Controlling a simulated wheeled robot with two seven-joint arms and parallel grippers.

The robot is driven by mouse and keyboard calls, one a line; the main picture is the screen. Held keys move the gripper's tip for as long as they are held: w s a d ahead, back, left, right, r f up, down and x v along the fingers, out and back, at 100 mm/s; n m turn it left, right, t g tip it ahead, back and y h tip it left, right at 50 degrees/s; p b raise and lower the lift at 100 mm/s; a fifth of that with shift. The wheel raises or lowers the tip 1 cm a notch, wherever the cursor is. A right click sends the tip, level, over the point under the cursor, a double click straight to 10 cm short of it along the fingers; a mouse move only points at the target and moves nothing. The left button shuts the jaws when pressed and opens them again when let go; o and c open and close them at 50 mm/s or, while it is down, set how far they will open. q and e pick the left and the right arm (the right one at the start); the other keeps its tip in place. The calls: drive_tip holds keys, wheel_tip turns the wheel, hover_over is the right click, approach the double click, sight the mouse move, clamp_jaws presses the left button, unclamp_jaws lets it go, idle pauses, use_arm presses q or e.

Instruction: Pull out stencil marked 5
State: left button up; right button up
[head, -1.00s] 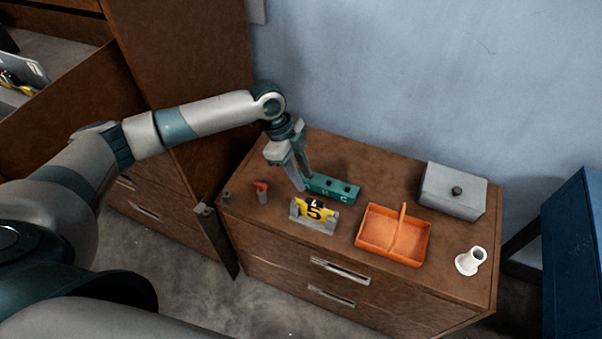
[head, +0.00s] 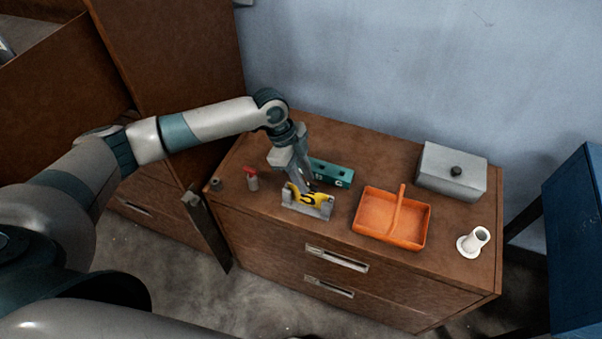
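The yellow stencil marked 5 (head: 311,200) stands in a small grey holder (head: 318,212) on the brown cabinet top. Its black numeral is partly visible. My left gripper (head: 304,183) points down at the stencil's upper edge, and its fingers cover part of that edge. The fingers overlap each other in this view, so I cannot tell whether they are closed on the stencil. My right gripper is not in view.
A green block with holes (head: 333,174) lies just behind the stencil. A small red-topped item (head: 252,179) stands to the left. An orange tray (head: 418,240), a grey lidded box (head: 452,172) and a white flanged tube (head: 474,242) are to the right.

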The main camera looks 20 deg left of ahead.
use_arm(q)
drive_tip(key=shift+d+f, duration=0.2)
drive_tip(key=shift+f, duration=0.35)
drive_tip(key=shift+r, duration=0.1)
idle(0.5)
idle(0.4)
clamp_jaws()
